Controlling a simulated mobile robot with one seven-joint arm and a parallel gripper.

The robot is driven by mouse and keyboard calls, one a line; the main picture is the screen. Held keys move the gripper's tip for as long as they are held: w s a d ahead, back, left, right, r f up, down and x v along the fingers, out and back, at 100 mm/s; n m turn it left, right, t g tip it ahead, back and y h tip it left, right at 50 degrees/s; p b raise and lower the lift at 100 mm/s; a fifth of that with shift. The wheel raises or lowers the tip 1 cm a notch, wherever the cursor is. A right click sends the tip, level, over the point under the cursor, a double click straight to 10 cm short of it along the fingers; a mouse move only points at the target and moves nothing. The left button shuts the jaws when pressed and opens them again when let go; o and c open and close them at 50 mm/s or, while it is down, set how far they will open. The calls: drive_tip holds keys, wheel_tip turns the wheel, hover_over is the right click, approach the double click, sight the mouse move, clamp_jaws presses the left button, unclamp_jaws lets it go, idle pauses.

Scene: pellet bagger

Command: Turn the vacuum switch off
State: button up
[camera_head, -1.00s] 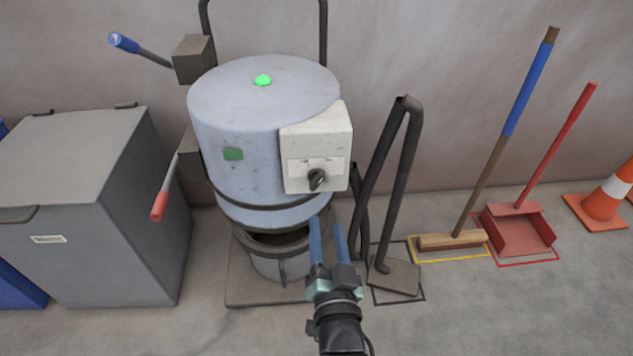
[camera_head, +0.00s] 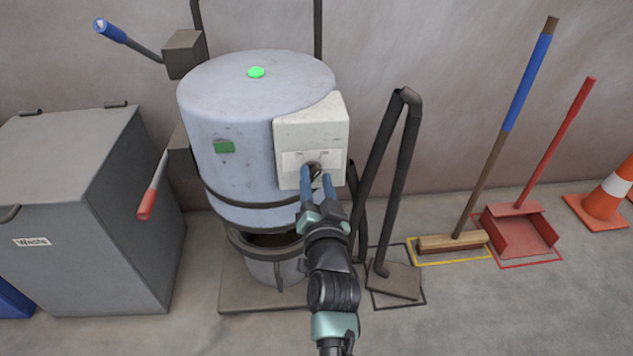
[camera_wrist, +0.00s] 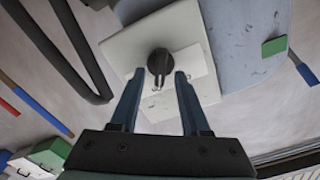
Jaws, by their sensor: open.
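The vacuum is a pale blue-grey drum (camera_head: 235,105) with a white switch box (camera_head: 312,118) on its right front. The black rotary knob of the vacuum switch sits on the box's lower label plate; in the head view it is partly hidden behind my fingers. In the wrist view the knob (camera_wrist: 159,62) shows clearly, its pointer toward my gripper. My gripper (camera_head: 317,178) is open, its two blue fingers at the box front. In the wrist view the fingertips (camera_wrist: 159,74) lie on either side of the knob; I cannot tell whether they touch it. A green light (camera_head: 256,72) glows on the drum's lid.
A grey waste bin (camera_head: 75,210) stands on the left. A lever with a red grip (camera_head: 146,204) and one with a blue grip (camera_head: 110,31) stick out left of the drum. A black hose wand (camera_head: 393,190), broom (camera_head: 452,243), red dustpan (camera_head: 520,230) and cone (camera_head: 604,205) stand right.

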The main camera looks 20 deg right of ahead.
clamp_jaws()
drive_tip(key=shift+n, duration=0.3)
drive_tip(key=n+b, duration=0.1)
drive_tip(key=n, duration=0.4)
drive_tip(key=shift+a+b, duration=0.15)
drive_tip(key=shift+b, duration=0.25)
drive_tip(key=n, duration=0.6)
drive_tip(key=shift+w+a, duration=0.1)
drive_tip(key=shift+a, duration=0.15)
drive_tip(key=shift+n, duration=0.3)
unclamp_jaws()
